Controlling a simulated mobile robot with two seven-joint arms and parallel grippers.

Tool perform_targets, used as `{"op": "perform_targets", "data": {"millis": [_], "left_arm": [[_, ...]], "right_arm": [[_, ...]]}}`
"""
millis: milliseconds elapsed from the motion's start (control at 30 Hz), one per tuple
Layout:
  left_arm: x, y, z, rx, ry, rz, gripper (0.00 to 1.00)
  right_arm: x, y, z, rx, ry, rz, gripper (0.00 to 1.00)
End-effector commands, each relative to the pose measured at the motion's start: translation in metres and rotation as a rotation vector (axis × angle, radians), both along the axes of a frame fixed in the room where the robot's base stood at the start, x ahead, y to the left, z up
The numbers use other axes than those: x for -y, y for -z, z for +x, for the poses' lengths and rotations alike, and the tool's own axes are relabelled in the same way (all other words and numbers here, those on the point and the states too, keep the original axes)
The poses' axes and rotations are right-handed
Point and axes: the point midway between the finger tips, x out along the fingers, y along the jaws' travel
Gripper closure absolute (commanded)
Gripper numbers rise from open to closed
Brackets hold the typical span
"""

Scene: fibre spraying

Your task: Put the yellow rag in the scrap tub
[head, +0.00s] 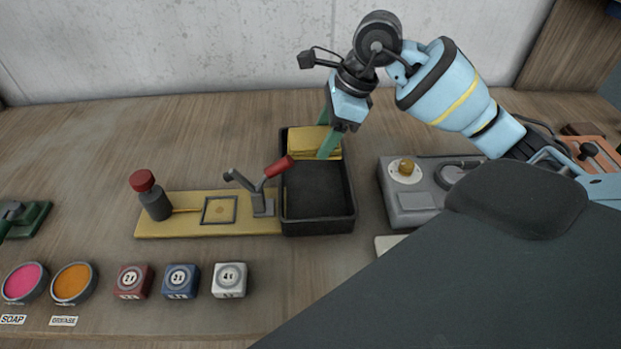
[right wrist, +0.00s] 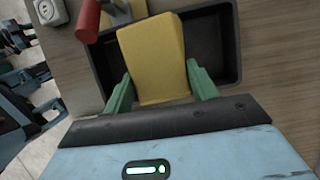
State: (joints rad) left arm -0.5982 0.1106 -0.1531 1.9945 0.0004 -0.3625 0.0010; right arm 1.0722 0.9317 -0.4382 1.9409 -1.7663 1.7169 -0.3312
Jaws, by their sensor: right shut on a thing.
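The yellow rag (head: 309,141) is a folded block at the far end of a black open tub (head: 319,226). My right gripper (head: 325,133) comes in from above, its green fingers on either side of the rag and shut on it. In the right wrist view the rag (right wrist: 152,58) lies between the green fingers (right wrist: 160,92), with the black tub (right wrist: 224,70) around and below it. I cannot tell whether the rag touches the tub floor. The rest of the tub looks empty. My left gripper is not in view.
A grey device with a dial (head: 407,206) is to the right. Numbered blocks (head: 181,281) and two colour pots (head: 72,284) line the front.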

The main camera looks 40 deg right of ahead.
Motion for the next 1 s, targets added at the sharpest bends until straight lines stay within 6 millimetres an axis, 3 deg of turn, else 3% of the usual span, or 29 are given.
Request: {"op": "perform_targets", "data": {"millis": [300,667,1000], "left_arm": [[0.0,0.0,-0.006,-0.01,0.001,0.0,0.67],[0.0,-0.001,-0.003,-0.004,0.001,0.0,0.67],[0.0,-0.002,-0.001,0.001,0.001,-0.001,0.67]], "right_arm": [[0.0,0.049,-0.001,-0.005,-0.001,0.0,0.61],[0.0,0.064,0.0,-0.002,-0.001,0.001,0.61],[0.0,0.098,0.0,0.0,-0.001,0.0,0.61]]}}
